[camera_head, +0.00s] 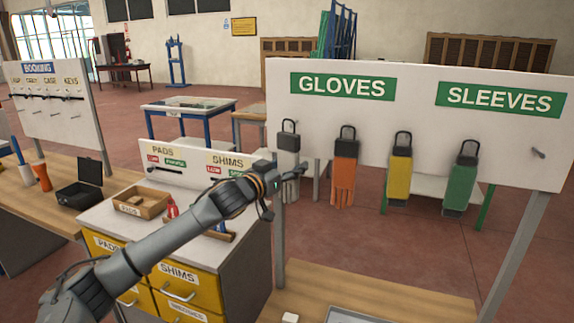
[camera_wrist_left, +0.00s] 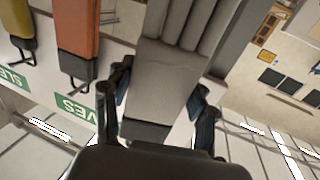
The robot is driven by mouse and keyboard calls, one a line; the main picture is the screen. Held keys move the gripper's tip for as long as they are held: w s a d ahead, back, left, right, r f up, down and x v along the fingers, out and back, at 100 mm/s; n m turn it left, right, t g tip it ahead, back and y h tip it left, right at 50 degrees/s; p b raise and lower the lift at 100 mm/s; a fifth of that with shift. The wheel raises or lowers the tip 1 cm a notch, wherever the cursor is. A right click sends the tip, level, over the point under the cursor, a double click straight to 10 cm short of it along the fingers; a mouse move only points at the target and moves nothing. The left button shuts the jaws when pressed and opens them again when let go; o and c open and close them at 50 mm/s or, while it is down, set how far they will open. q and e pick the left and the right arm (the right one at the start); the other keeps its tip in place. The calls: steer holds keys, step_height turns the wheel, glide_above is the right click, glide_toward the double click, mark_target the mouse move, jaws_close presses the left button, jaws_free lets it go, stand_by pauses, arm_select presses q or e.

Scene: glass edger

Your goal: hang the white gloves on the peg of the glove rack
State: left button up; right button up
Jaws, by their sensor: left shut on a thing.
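The white gloves (camera_head: 288,159) are upright in front of the left end of the rack board (camera_head: 420,88), below the green GLOVES sign (camera_head: 343,86). Their dark cuff and wire loop are at the top. My left gripper (camera_head: 284,178) is shut on them; in the left wrist view its fingers (camera_wrist_left: 160,110) lie on both sides of the pale gloves (camera_wrist_left: 173,73), near the cuff. The peg behind them is hidden, so I cannot tell whether the loop is around it. My right gripper is not in view.
Orange gloves (camera_head: 344,178), a yellow item (camera_head: 399,180) and a green item (camera_head: 460,185) hang to the right. A bare peg (camera_head: 538,152) is at the far right. A drawer cabinet (camera_head: 245,275) stands below my left arm.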

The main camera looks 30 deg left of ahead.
arm_select(q)
steer(key=shift+w+a+p, duration=0.3)
steer(key=shift+w+p, duration=0.05)
steer(key=shift+w, duration=0.4)
steer(key=shift+o, duration=0.2)
steer(key=shift+w+a, duration=0.15)
steer(key=shift+w, duration=0.5)
steer(key=shift+p, duration=0.45)
steer(key=shift+w+a+f, duration=0.2)
steer(key=shift+w+a, duration=0.05)
jaws_close()
steer(key=shift+w+d+f, duration=0.25)
steer(key=shift+w+f, duration=0.2)
steer(key=shift+w, duration=0.2)
steer(key=o, duration=1)
jaws_free()
steer(key=shift+s+a+r, duration=0.1)
steer(key=shift+s+a, duration=0.05)
steer(key=shift+s, duration=0.05)
steer(key=shift+c, duration=0.2)
steer(key=shift+o, duration=1.4)
steer(key=shift+w, duration=0.1)
